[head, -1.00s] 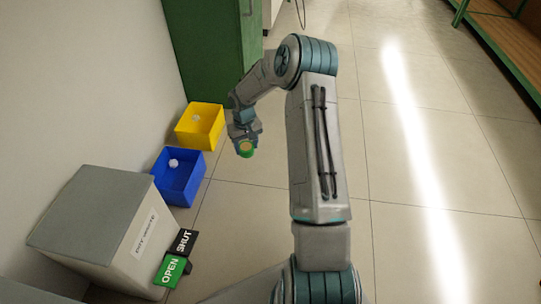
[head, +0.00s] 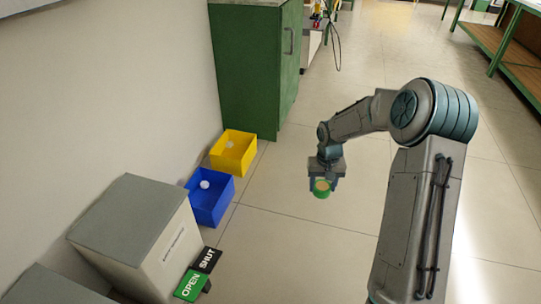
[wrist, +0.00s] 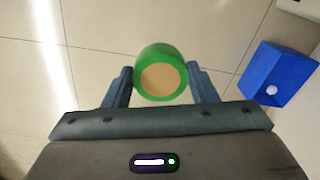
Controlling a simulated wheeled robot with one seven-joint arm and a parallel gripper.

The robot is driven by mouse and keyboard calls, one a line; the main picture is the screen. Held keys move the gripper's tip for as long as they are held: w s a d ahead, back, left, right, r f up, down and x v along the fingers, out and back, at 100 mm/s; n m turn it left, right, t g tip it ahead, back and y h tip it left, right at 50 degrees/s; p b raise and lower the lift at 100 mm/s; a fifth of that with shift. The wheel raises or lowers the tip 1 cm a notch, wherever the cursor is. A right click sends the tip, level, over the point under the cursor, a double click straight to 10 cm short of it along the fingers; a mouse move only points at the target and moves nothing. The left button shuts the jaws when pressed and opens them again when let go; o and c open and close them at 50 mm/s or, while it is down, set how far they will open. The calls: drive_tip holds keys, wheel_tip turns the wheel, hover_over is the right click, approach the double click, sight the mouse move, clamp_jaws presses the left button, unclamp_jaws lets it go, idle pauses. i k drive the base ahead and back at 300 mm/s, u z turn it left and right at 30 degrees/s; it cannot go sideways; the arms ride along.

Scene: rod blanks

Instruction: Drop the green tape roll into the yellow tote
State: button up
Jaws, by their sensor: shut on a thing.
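The green tape roll (head: 321,189) has a tan core face and is held between the fingers of my gripper (head: 323,183). The wrist view shows the roll (wrist: 161,76) with one finger of my gripper (wrist: 161,88) on each side. The gripper is shut on it, above bare floor. The yellow tote (head: 247,157) stands on the floor by the wall, left of and beyond the gripper in the head view. A small white thing lies inside it. The yellow tote does not show in the wrist view.
A blue tote (head: 214,208) with a white ball (head: 205,185) stands in front of the yellow one; it also shows in the wrist view (wrist: 277,73). A grey box (head: 140,232) with OPEN and SHUT plates (head: 197,276) is nearer. A green cabinet (head: 250,70) stands behind. Floor to the right is clear.

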sight(238, 157)
drive_tip(key=z, duration=0.85)
drive_tip(key=i, duration=1.25)
drive_tip(key=u, duration=0.45)
drive_tip(key=i, duration=1.2)
drive_tip(key=u, duration=1.5)
drive_tip(key=i, duration=0.85)
drive_tip(key=u, duration=0.75)
